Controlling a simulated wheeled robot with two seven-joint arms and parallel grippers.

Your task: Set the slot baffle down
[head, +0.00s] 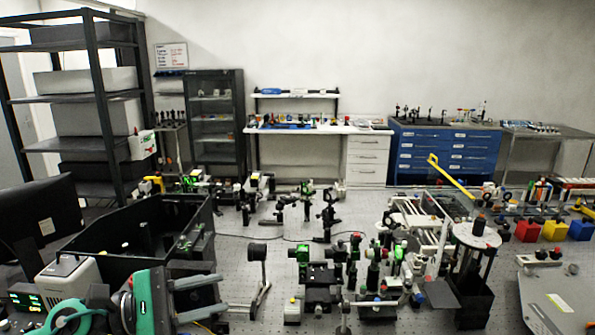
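My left gripper (218,293) is at the lower left, with a teal and black body and two grey fingers pointing right. The fingers are apart, one above the other in the picture. A dark surface (196,298) shows between them; I cannot tell whether it is the slot baffle held there or something behind. No other thing is clearly recognisable as the slot baffle. My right gripper is not in view.
A black-walled open enclosure (108,249) stands behind the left gripper. A round black disc on a grey stand (258,256) is to its right. Several optical mounts (321,287) crowd the bench centre. Bare perforated bench (233,268) shows around the disc's stand.

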